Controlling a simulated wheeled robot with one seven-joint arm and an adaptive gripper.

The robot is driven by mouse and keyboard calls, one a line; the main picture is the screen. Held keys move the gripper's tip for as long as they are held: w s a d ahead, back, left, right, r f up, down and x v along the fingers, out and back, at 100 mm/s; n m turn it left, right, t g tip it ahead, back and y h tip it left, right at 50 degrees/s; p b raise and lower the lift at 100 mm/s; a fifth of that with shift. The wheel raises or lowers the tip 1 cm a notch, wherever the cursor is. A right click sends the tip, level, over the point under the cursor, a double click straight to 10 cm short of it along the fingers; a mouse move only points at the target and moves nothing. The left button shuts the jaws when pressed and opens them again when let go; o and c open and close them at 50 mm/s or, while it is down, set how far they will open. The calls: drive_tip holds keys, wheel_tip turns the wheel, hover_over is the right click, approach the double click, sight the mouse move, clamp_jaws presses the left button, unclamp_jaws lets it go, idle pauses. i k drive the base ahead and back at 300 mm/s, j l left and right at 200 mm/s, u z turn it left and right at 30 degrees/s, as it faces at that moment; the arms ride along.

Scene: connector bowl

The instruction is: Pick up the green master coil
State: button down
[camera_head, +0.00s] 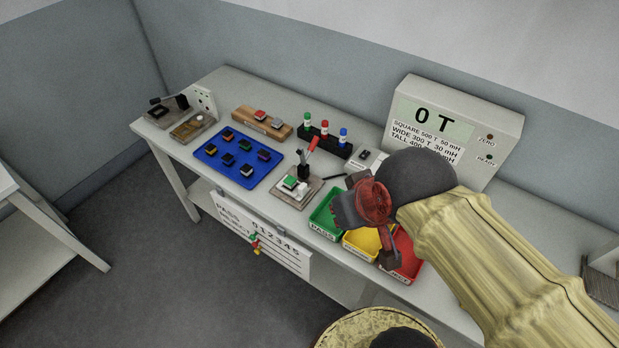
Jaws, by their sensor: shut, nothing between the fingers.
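A small green-topped block (290,182), which looks like the green master coil, sits on the fixture (301,201) with the red-handled lever, near the middle of the table. It has a pale base and is beside white parts of the fixture. My gripper (347,210) is to the right of it, above the green and yellow bins, apart from the block. The gripper is shut and empty. Its fingertips are small and partly hard to make out from this angle.
A wooden holder (244,112) carries a red and a grey block. A blue tray (213,152) holds several dark coils. Upright bottles (325,128), a meter reading 0 T (437,112), and green (324,216), yellow and red bins crowd the table. The red lever (311,146) stands up behind the green-topped block.

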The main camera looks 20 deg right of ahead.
sight(290, 182)
drive_tip(key=j+z, duration=0.25)
drive_tip(key=j, duration=0.5)
drive_tip(key=j+z, duration=0.25)
drive_tip(key=j, duration=0.5)
drive_tip(key=j+z, duration=0.2)
drive_tip(key=j, duration=0.55)
drive_tip(key=k, duration=0.05)
